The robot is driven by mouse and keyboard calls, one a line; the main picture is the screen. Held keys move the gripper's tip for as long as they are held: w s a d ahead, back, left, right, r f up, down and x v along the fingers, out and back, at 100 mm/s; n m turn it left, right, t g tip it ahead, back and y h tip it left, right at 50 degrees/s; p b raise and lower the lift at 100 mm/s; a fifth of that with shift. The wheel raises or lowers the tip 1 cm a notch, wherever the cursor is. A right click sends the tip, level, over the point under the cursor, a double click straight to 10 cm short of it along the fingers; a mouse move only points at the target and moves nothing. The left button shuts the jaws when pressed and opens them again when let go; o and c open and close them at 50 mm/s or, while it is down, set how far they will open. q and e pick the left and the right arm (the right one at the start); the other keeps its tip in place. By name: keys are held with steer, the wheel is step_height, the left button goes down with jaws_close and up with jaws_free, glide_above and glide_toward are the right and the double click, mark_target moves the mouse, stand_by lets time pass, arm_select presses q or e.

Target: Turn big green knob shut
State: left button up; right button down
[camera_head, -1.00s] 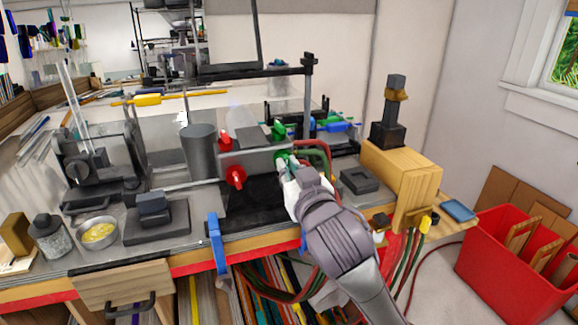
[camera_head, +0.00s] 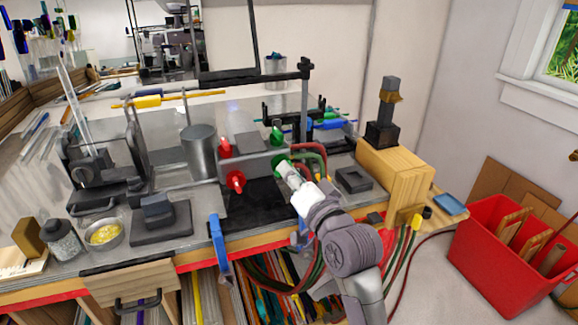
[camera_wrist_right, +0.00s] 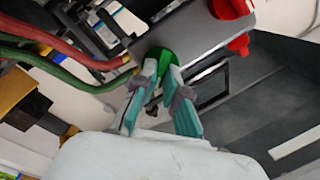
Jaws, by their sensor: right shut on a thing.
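The big green knob (camera_wrist_right: 157,62) sits on the front of the grey valve block (camera_head: 248,166), low on its right side. In the head view the knob (camera_head: 280,160) is mostly hidden by my gripper. My right gripper (camera_head: 284,168) reaches it from the front right. In the right wrist view its two teal-padded fingers (camera_wrist_right: 160,80) are shut on the knob, one on each side. A smaller green knob (camera_head: 277,136) stands on top of the block. My left gripper is not in view.
Two red knobs (camera_head: 235,181) (camera_head: 225,147) are on the block's left side. Red and green hoses (camera_head: 312,155) run from its right end. A metal cylinder (camera_head: 199,152) stands left of it. A wooden box (camera_head: 395,180) is on the right.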

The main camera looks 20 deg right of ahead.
steer(key=shift+d+f+m+t+y+p, duration=0.15)
steer(key=shift+m+p, duration=0.3)
steer(key=shift+m, duration=0.75)
steer(key=shift+a+r+m+t+y+p, duration=0.1)
steer(key=shift+m+t+y+p, duration=0.25)
steer(key=shift+m, duration=0.85)
steer(key=shift+d+f+m+t+p, duration=0.1)
steer(key=shift+m+p, duration=0.45)
steer(key=shift+m, duration=0.65)
steer(key=c, duration=1.2)
jaws_free()
steer(key=shift+f, duration=0.1)
steer(key=v, duration=1.2)
steer(key=shift+w, duration=0.1)
